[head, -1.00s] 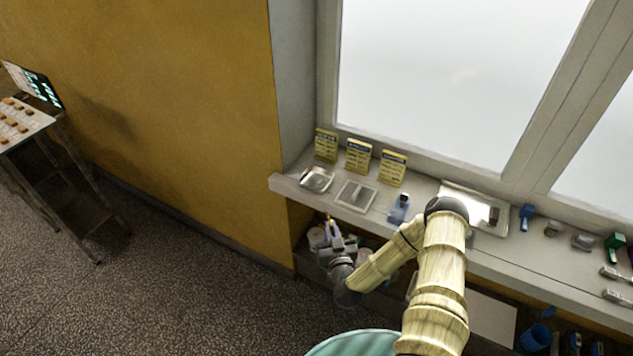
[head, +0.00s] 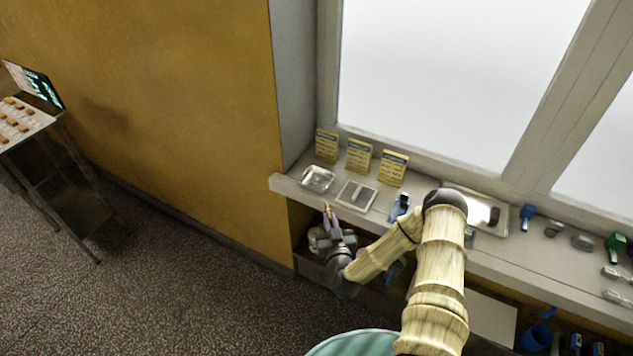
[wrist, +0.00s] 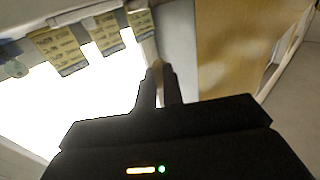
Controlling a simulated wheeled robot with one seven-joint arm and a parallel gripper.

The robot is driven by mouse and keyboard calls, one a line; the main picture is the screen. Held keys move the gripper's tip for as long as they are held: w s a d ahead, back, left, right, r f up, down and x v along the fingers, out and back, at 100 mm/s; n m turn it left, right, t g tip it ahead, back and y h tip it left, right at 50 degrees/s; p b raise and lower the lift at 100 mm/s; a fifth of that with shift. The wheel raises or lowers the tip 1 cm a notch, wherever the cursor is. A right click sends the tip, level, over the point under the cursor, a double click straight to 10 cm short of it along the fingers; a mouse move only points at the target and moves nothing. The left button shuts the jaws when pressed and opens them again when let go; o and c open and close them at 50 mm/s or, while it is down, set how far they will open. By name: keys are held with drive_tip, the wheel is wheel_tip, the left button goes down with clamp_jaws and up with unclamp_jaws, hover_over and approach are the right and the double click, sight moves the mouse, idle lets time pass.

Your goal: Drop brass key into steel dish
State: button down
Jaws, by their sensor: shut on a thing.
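The steel dish (head: 318,179) is a small shiny open dish at the left end of the window ledge in the head view, and it looks empty. My gripper (head: 328,213) is shut on the brass key (head: 327,208), a small yellowish piece at its fingertips. It points up just in front of the ledge's front edge, below and slightly right of the dish. The wrist view shows my gripper (wrist: 160,85) with a tan sliver of the key (wrist: 158,66) between the fingers. The dish is not clearly seen there.
A flat square tray (head: 346,199) lies right of the dish. Several yellow cards, such as this one (head: 327,146), stand behind. A blue item (head: 399,207) and a larger tray (head: 510,223) lie farther right on the ledge (head: 284,183). Below is a cluttered shelf.

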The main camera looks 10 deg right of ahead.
drive_tip(key=s+f, duration=0.3)
drive_tip(key=s, duration=0.5)
drive_tip(key=shift+s, duration=0.25)
drive_tip(key=shift+w+f, duration=0.1)
